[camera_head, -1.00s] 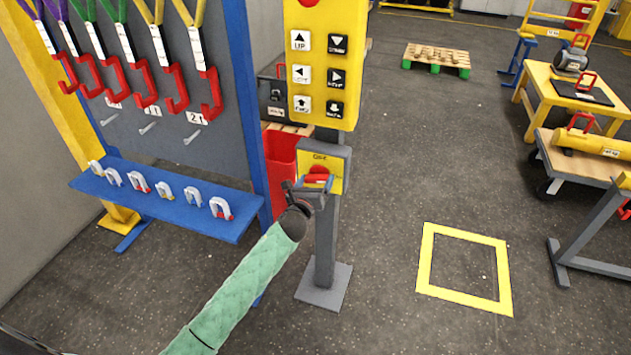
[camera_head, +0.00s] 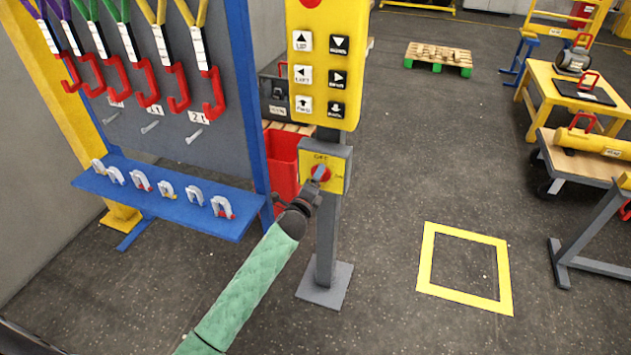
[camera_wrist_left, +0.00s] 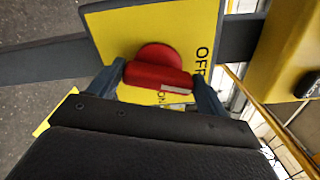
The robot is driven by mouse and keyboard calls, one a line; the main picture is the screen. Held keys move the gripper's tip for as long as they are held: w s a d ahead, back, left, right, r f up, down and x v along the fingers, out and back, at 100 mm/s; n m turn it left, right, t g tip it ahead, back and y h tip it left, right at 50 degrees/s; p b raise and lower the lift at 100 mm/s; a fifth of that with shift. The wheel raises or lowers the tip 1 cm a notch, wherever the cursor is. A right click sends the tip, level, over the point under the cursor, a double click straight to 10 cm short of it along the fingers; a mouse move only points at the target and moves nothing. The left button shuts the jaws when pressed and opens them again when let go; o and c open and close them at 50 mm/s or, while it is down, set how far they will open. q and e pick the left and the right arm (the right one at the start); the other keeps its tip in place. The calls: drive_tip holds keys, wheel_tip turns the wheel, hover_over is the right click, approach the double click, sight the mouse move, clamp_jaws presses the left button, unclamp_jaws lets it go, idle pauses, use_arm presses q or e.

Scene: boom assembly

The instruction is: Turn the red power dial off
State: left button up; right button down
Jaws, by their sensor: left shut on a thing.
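The red power dial (camera_head: 326,175) sits on a yellow plate (camera_head: 335,182) on a grey post. In the head view, OFF is lettered at the plate's top and ON at its right. My left gripper (camera_head: 318,173) is at the dial, partly covering it. In the left wrist view, the dial's red grip bar (camera_wrist_left: 157,75) lies between the fingers of my left gripper (camera_wrist_left: 160,85), which is shut on it. A white mark is at the bar's right end, on the side of the OFF lettering. My right gripper is not in view.
A yellow control box (camera_head: 325,60) with arrow buttons hangs just above the dial. A blue rack (camera_head: 165,205) with hooks and shackles stands to the left. A red bin (camera_head: 283,160) is behind the post. Open floor lies right, with a yellow square marking (camera_head: 465,298).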

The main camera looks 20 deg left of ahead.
use_arm(q)
drive_tip(key=shift+a+f+n, duration=0.1)
drive_tip(key=shift+n, duration=1.8)
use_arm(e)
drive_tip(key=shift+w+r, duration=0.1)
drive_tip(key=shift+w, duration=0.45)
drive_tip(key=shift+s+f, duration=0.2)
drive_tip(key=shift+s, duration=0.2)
use_arm(q)
drive_tip(key=o, duration=1)
drive_tip(key=shift+s, duration=0.1)
drive_tip(key=s+b, duration=0.2)
drive_tip(key=s, duration=0.5)
drive_tip(key=shift+s+a, duration=0.15)
drive_tip(key=shift+s, duration=0.15)
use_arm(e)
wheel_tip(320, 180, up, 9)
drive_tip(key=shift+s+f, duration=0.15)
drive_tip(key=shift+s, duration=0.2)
